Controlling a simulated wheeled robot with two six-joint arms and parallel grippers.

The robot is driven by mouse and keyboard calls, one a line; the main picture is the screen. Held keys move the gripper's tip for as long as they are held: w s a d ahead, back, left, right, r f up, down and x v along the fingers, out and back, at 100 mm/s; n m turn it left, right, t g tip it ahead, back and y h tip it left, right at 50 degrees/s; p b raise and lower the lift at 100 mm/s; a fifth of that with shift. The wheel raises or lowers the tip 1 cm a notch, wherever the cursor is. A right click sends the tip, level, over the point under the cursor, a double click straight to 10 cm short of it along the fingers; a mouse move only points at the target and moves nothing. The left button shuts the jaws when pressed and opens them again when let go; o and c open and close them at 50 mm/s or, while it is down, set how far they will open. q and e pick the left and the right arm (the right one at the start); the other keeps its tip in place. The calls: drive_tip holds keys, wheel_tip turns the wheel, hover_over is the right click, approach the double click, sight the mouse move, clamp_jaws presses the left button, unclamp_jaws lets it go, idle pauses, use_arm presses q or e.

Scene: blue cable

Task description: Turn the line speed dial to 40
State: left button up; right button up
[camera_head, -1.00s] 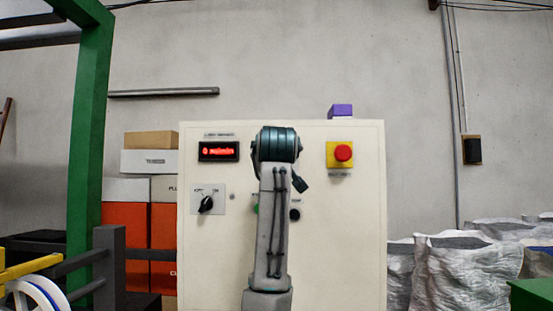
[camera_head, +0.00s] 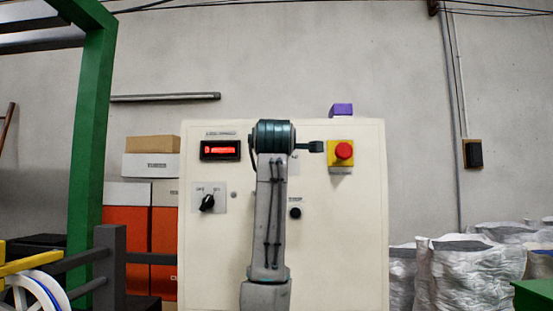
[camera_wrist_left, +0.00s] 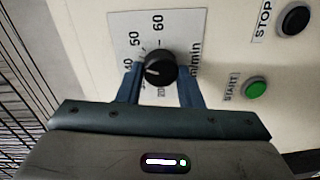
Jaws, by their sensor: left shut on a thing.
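In the left wrist view, the line speed dial (camera_wrist_left: 160,68) is a round black knob on a pale scale plate (camera_wrist_left: 185,35). Its white pointer line points left and slightly down, close to the 40 figure, which is partly covered by a finger. The 50 and 60 figures show clearly. My left gripper (camera_wrist_left: 160,78) has its blue fingers on either side of the knob and is shut on it. In the head view, my arm covers the dial and gripper; only a sliver of the scale plate (camera_head: 294,166) shows. My right gripper is not in view.
The cream panel (camera_head: 340,250) carries a red-lit display (camera_head: 220,150), a black selector switch (camera_head: 207,202), a red emergency stop (camera_head: 343,150) and a black stop button (camera_head: 295,212). The green start button (camera_wrist_left: 255,87) sits near my fingers. White sacks (camera_head: 465,270) stand at right.

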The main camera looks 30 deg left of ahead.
use_arm(q)
drive_tip(key=shift+n+b, duration=0.45)
drive_tip(key=shift+n, duration=1.65)
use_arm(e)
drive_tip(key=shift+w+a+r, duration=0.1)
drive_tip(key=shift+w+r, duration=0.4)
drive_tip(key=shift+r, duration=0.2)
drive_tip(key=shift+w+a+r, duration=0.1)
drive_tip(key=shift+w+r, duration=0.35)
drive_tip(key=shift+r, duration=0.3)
use_arm(q)
drive_tip(key=o, duration=1)
drive_tip(key=shift+f+h, duration=0.1)
drive_tip(key=shift+h, duration=0.2)
drive_tip(key=b+v, duration=0.2)
drive_tip(key=v, duration=0.8)
drive_tip(key=shift+s+d+b, duration=0.15)
drive_tip(key=shift+s+b, duration=0.15)
drive_tip(key=shift+b, duration=0.1)
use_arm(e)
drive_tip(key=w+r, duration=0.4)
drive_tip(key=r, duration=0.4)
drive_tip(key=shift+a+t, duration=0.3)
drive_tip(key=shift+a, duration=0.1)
use_arm(q)
drive_tip(key=shift+f, duration=0.1)
